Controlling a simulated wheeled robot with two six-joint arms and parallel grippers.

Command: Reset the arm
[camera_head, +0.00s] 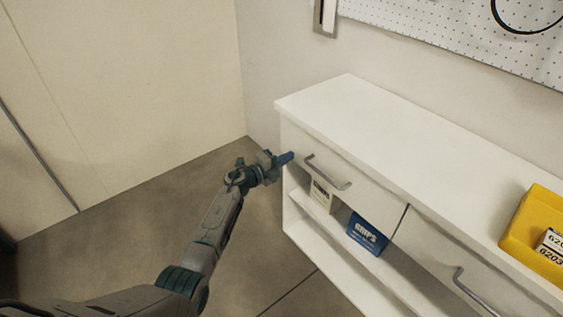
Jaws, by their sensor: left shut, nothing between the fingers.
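My left arm reaches in from the lower left. Its gripper (285,158) is shut and empty, with its blue fingertips close to the left end of the white cabinet (400,130). The fingertips are just left of the metal handle (328,174) on the closed left drawer. I cannot tell whether they touch the drawer front. My right gripper is not in view.
On the shelf below stand a pale box (321,195) and a blue box (367,233). A second drawer handle (474,292) is at lower right. A yellow bin (522,226) holding small boxes sits on the cabinet top. The floor (130,235) left of the cabinet is clear.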

